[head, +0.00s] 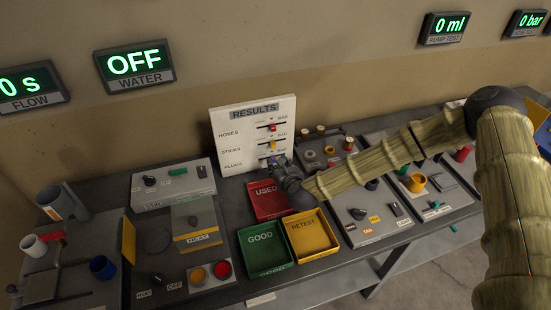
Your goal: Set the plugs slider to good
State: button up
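The white RESULTS board (231,129) stands at the back of the bench, with rows marked HOSES, STICKS and PLUGS. The hoses slider (272,127) has a red knob and the sticks slider (272,144) a yellow one. At the plugs row, a small purple patch that looks like the plugs slider (271,161) shows just beside my gripper; the rest of that row's right part is hidden. My gripper (279,166) is at the board's lower right corner, at the plugs row. Its fingers are too small and dark to tell open from shut, or whether they touch the knob.
Red USED (259,210), green GOOD (244,248) and yellow RETEST (295,251) trays lie in front of the board. A grey switch box (150,198) stands left. My arm crosses above the right-hand panels, where several small parts stand.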

aim_at(274, 160)
jog(key=shift+p+x, duration=0.45)
jog(key=shift+x, duration=1.5)
jog(key=shift+r, duration=0.1)
jog(key=shift+c, duration=0.5)
grip_shut()
